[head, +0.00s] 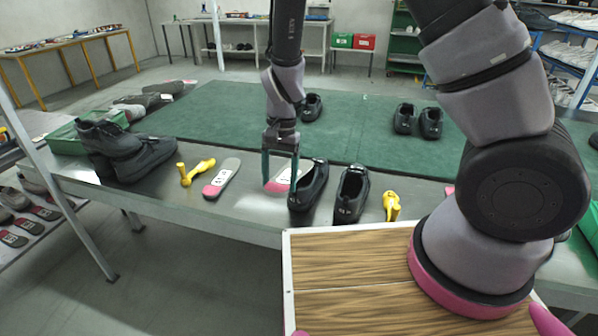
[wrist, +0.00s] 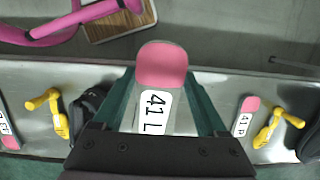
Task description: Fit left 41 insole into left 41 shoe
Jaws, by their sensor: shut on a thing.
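My gripper (head: 280,178) is shut on the left 41 insole, its fingers along the two long edges. The insole (wrist: 160,85) has a pink heel end and a white "41 L" label, and its far part is hidden by the gripper. It also shows between the fingers in the head view (head: 277,185), seemingly just over the metal table. Two black shoes stand just right of it: a near one (head: 308,190) and another (head: 352,193). I cannot read their labels, so I cannot tell which is left 41. Part of a black shoe shows in the wrist view (wrist: 88,108).
A "41 R" insole (wrist: 245,118) lies on the metal table (head: 240,214), with a yellow tool (head: 197,171) beside it. Another yellow tool (head: 391,206) lies right of the shoes. More black shoes (head: 146,157) sit at left. The green mat (head: 215,115) behind has clear room.

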